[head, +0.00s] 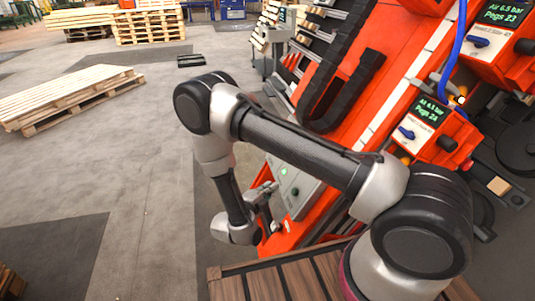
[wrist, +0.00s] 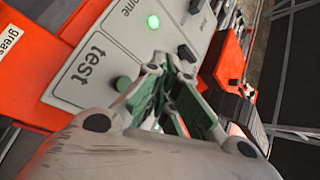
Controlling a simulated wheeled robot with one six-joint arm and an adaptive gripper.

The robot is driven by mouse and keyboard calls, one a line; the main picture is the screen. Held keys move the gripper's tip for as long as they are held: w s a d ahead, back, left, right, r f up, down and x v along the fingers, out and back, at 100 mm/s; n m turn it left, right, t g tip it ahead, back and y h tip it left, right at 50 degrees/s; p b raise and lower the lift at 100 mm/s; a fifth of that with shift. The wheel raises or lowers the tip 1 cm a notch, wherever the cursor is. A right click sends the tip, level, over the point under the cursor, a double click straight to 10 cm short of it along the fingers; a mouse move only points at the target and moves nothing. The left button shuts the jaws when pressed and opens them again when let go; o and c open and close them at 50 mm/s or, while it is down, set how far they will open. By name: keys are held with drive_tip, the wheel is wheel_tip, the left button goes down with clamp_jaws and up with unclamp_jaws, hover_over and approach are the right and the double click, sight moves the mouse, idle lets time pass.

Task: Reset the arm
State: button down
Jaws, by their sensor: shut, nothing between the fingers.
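My gripper (wrist: 160,66) is shut and empty, its green-lined fingers together in front of a pale grey control panel (wrist: 92,62). The panel carries the word "test" and a partly cut-off word ending in "ome". A lit green button (wrist: 153,21) is near the cut-off word, and a darker green button (wrist: 123,83) is beside "test". A third dark button (wrist: 195,6) is at the top edge. In the head view my gripper (head: 268,190) is low by the panel (head: 300,180), which shows a green light. I cannot tell whether the fingertips touch the panel.
The orange gantry (head: 372,75) fills the right side, with valve boxes (head: 435,133) and a blue hose (head: 456,45). A wooden slatted surface (head: 285,279) is below my arm. A pallet stack (head: 70,96) lies at left. Open floor (head: 150,180) lies between.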

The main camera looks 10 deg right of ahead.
drive_tip(key=s+d+m+g+h, duration=0.2)
drive_tip(key=s+d+m+g, duration=0.3)
drive_tip(key=m, duration=0.3)
drive_tip(key=s+d+r+n+y, duration=0.4)
drive_tip(key=s+r+n, duration=0.3)
drive_tip(key=r+n, duration=0.4)
drive_tip(key=s+d+r+n+g+y, duration=0.1)
drive_tip(key=s+d+r+n+y, duration=0.3)
drive_tip(key=s+r+n, duration=0.3)
drive_tip(key=s+d+r+n+g+y, duration=0.1)
drive_tip(key=s+d+r+n+y, duration=0.3)
drive_tip(key=r+n, duration=1)
drive_tip(key=s+r+y, duration=0.2)
drive_tip(key=s+r, duration=0.1)
drive_tip(key=r, duration=0.7)
drive_tip(key=shift+s+d+n, duration=0.15)
drive_tip(key=shift+s+n, duration=0.25)
